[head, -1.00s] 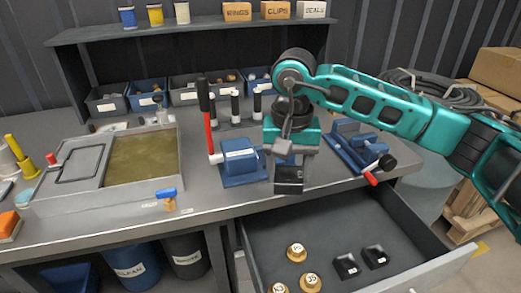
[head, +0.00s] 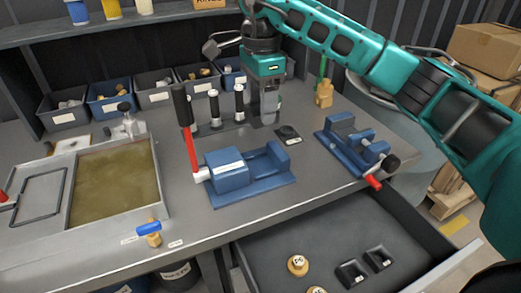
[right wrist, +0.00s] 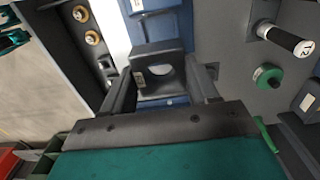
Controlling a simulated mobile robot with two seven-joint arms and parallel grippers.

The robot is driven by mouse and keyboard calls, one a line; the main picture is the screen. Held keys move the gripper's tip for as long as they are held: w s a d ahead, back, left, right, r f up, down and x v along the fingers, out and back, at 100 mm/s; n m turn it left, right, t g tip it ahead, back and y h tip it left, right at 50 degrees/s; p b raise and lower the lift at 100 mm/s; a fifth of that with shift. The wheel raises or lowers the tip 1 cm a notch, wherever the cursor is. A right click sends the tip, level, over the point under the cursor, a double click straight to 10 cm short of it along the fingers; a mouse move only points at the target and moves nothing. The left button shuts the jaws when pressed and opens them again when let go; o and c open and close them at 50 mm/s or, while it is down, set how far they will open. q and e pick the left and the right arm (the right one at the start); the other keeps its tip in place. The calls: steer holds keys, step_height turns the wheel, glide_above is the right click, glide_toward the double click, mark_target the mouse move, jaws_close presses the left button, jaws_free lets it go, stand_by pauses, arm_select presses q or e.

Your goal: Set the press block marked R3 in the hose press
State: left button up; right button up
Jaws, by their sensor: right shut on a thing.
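The hose press with a red-stemmed, black-gripped lever is the blue one (head: 228,170) on the bench, with its jaw gap facing up. My right gripper (head: 267,112) is above and behind it in the head view, pointing down. In the right wrist view my right gripper (right wrist: 160,95) is shut on a dark press block (right wrist: 143,54) with a round hole and a pale label; I cannot read its mark. The blue press body (right wrist: 158,18) shows beyond the block, apart from it as far as I can tell. The block is hard to make out in the head view. My left gripper is not in view.
A second blue vise (head: 350,145) with a red handle stands at right. The open drawer (head: 300,235) holds brass fittings and two black blocks (head: 350,273). Black-topped rods (head: 239,100) stand behind the press. A small dark labelled piece (head: 287,132) lies behind it. A wet tray (head: 115,180) is at left.

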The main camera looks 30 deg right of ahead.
step_height(320, 180, down, 12)
steer(key=shift+r, duration=0.2)
stand_by(0.4)
steer(key=shift+f+b, duration=0.45)
steer(key=shift+f, duration=0.15)
steer(key=o, duration=1.3)
steer(key=shift+r, duration=0.15)
steer(key=shift+r+p, duration=0.35)
steer(key=shift+p, duration=0.05)
step_height(320, 180, up, 12)
steer(key=shift+r, duration=0.15)
